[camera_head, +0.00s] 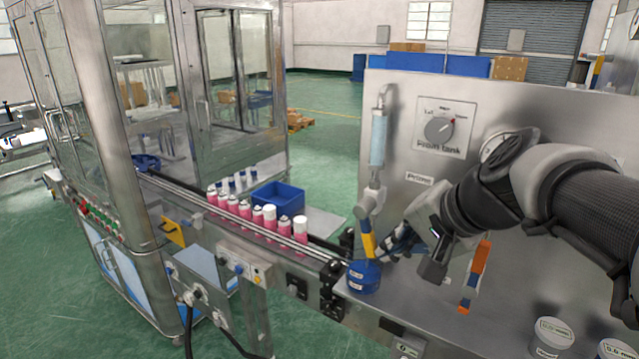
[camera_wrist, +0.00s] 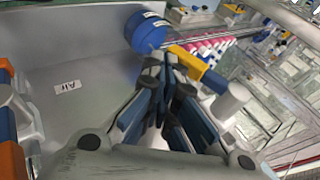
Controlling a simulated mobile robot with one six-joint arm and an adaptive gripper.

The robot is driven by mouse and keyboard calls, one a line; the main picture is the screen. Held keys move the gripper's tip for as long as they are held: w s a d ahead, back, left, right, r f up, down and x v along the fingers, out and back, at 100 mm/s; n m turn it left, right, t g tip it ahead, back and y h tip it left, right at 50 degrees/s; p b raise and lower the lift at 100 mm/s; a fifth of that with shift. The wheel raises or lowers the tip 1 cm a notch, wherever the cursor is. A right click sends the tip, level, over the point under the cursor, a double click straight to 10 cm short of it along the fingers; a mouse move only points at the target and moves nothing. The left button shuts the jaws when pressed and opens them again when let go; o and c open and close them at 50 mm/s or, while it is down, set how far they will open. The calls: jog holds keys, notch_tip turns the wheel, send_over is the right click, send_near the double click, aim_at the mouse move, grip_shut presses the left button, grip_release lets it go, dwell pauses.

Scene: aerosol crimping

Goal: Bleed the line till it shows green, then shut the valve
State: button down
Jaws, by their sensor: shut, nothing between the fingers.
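The prime valve (camera_head: 369,200) sits on the steel panel under a clear sight tube (camera_head: 377,138). The tube looks pale blue, with no green showing. The valve's yellow lever (camera_head: 367,243) hangs downward; in the wrist view the yellow lever (camera_wrist: 187,62) has a blue section near the pale valve body (camera_wrist: 230,101). My gripper (camera_head: 388,248) is beside the lever, to its right in the head view. In the wrist view my gripper (camera_wrist: 163,70) is shut, its tips close to the lever's end. Whether they touch it, I cannot tell.
A blue round container (camera_head: 364,276) stands under the lever. An orange-handled valve (camera_head: 480,265) is to the right. A selector knob (camera_head: 438,129) is on the panel. Pink cans (camera_head: 245,208) line the conveyor at left. White tubs (camera_head: 552,337) stand at the front right.

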notch_tip(320, 180, up, 10)
dwell(0.6)
dwell(1.2)
